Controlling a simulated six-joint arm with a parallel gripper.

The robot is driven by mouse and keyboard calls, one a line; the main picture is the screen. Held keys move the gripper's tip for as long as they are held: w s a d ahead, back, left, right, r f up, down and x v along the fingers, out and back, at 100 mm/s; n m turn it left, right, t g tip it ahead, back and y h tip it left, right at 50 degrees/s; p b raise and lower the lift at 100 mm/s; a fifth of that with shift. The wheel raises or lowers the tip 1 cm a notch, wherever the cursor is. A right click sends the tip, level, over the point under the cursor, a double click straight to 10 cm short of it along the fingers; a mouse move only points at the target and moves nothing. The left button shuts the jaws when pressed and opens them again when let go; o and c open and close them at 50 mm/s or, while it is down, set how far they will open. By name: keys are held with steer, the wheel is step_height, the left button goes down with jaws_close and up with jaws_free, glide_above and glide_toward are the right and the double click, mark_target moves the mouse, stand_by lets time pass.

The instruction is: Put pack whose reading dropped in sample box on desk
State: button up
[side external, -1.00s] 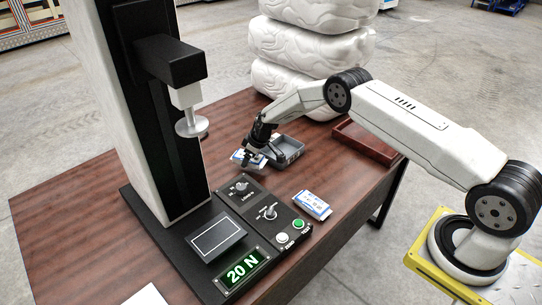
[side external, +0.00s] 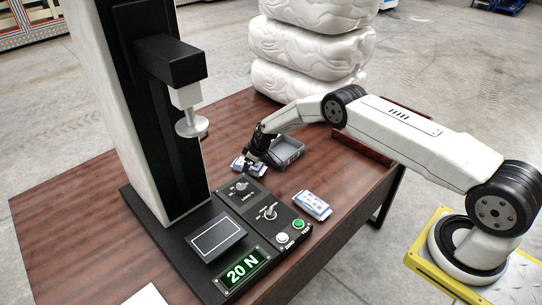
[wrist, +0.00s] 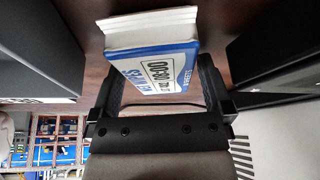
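A blue and white pack (side external: 240,168) is on the desk (side external: 110,190) beside the tester, with my gripper (side external: 250,164) down at it. In the wrist view the same pack (wrist: 150,45) fills the space between the two fingers of my gripper (wrist: 160,85). The fingers are spread about as wide as the pack; I cannot tell whether they press on it. A second blue and white pack (side external: 313,205) lies right of the control panel. A small grey open box (side external: 290,152) with a label stands just right of my gripper. The tester's display (side external: 243,270) reads 20 N.
The tester's raised press disc (side external: 192,128) hangs over its bare plate (side external: 217,238). The control panel (side external: 268,213) has knobs and buttons. A red-brown tray (side external: 362,148) is at the right edge. White stacked bales (side external: 305,85) stand behind the desk.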

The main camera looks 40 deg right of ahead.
steer(key=shift+r, duration=0.2)
steer(key=shift+s+d+r, duration=0.1)
steer(key=shift+s+r, duration=0.05)
steer(key=shift+r, duration=0.25)
steer(key=v, duration=1.1)
steer(key=shift+s, duration=0.1)
stand_by(0.7)
